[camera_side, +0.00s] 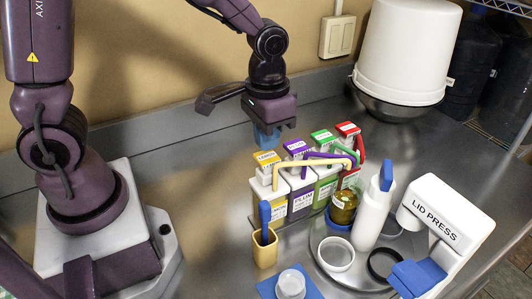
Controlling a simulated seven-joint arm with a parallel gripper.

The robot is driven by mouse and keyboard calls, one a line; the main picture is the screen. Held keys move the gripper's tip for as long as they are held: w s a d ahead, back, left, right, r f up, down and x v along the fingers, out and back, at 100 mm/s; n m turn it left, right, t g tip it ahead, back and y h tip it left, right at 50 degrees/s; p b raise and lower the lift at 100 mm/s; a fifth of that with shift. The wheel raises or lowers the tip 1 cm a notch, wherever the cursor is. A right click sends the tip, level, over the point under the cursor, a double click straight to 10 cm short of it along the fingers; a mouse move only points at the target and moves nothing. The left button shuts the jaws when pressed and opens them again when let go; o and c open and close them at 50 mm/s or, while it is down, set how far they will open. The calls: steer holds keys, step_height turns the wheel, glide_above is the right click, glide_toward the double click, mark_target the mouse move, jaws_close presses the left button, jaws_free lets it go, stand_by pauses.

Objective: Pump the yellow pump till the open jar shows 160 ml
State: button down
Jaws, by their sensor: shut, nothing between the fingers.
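My gripper (267,139) is shut and empty, its blue fingertips pointing down just above the yellow pump (266,160). I cannot tell whether the tips touch the pump's top. The yellow pump stands at the left end of a row of labelled pump bottles, its pale yellow spout (315,166) reaching right. A greenish-amber jar (343,209) stands near the spout ends on a round metal tray (318,238). I cannot tell whether its top is open, and its level and markings are too small to read.
Purple (296,147), green (323,137) and red (347,129) pumps stand close beside. A white bottle (372,215), a white round dish (335,267), a black ring (371,264) and the lid press (440,215) crowd the right. A yellow cup (265,254) holds a blue-handled tool.

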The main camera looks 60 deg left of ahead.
mark_target(267, 156)
steer(key=shift+f, duration=2.05)
steer(key=shift+r, duration=2.2)
steer(key=shift+f, duration=0.1)
steer(key=shift+f, duration=2.1)
steer(key=shift+r, duration=2.2)
